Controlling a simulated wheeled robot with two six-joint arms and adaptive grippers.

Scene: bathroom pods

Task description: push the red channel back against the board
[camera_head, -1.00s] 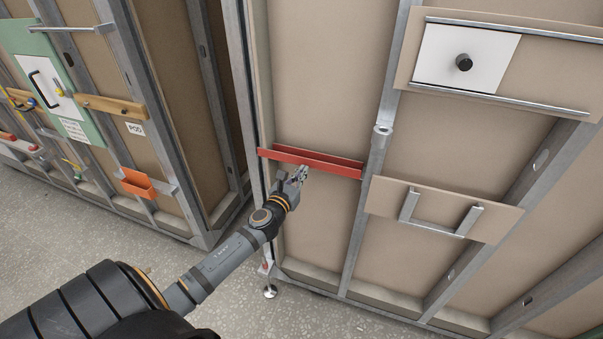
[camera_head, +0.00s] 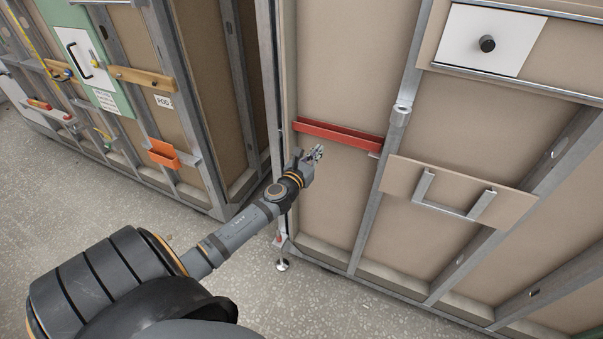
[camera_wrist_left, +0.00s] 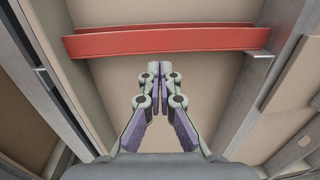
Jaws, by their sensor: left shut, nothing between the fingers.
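The red channel (camera_head: 338,136) lies across the bay between two metal studs, in front of the beige board (camera_head: 345,65). In the left wrist view the channel (camera_wrist_left: 165,40) runs across the top. Whether its back touches the board is hard to tell. My left gripper (camera_head: 318,152) is shut and empty, just below and in front of the channel. In the left wrist view its fingertips (camera_wrist_left: 160,68) are together below the channel's lower edge, with board visible between. My right gripper is not in view.
A grey bracket (camera_head: 375,154) shows under the channel's right end. Another pod with an orange holder (camera_head: 164,153) stands left. Speckled floor is open below.

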